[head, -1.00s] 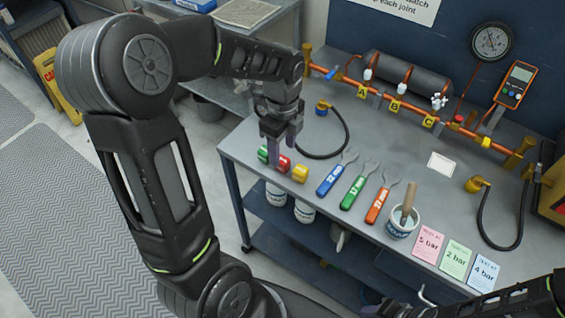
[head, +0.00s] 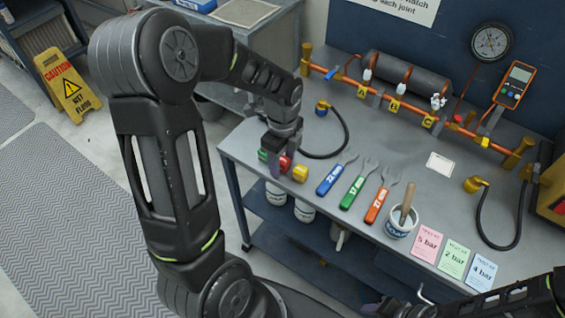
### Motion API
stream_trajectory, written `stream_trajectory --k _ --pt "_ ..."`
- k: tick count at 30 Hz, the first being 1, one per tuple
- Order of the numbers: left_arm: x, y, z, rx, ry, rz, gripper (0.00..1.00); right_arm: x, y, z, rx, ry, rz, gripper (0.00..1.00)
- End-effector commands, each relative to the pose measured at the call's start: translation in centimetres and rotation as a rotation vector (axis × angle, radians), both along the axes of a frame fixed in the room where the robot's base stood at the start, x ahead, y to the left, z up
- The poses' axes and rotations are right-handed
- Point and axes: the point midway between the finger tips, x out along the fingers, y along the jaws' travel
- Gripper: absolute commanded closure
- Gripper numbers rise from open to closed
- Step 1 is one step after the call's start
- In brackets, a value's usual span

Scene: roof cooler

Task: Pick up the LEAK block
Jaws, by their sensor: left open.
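Three small blocks sit near the left front edge of the bench: a green one (head: 262,155), a red one (head: 285,163) and a yellow one (head: 300,173). No lettering on them can be read, so I cannot tell by label which is the LEAK block. My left gripper (head: 272,170) is open and points down at the red block, its fingers covering part of it and the gap beside the green one. I cannot tell whether the fingers touch it. My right gripper (head: 374,306) is only partly seen at the bottom edge, its jaws unclear.
On the bench (head: 330,145) lie blue (head: 331,179), green (head: 354,192) and orange (head: 377,205) handled wrenches, right of the blocks. A pot with a brush (head: 402,226) and three cards (head: 454,258) are farther right. A copper pipe (head: 420,116) runs along the back.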

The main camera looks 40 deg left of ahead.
Motion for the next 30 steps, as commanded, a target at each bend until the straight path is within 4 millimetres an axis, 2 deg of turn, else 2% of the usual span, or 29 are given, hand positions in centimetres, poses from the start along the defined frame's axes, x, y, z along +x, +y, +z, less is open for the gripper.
stream_trajectory --k 2,21,30 --pt "0.01 0.00 0.01 0.000 0.000 0.000 0.48 0.00 0.00 0.00 0.000 0.000 0.000 0.64" --pt "0.01 0.00 0.02 0.000 0.000 0.000 1.00 0.00 0.00 0.00 0.000 0.000 0.000 0.64" --pt "0.01 0.00 0.02 0.000 0.000 0.000 1.00 0.00 0.00 0.00 0.000 0.000 0.000 0.64"
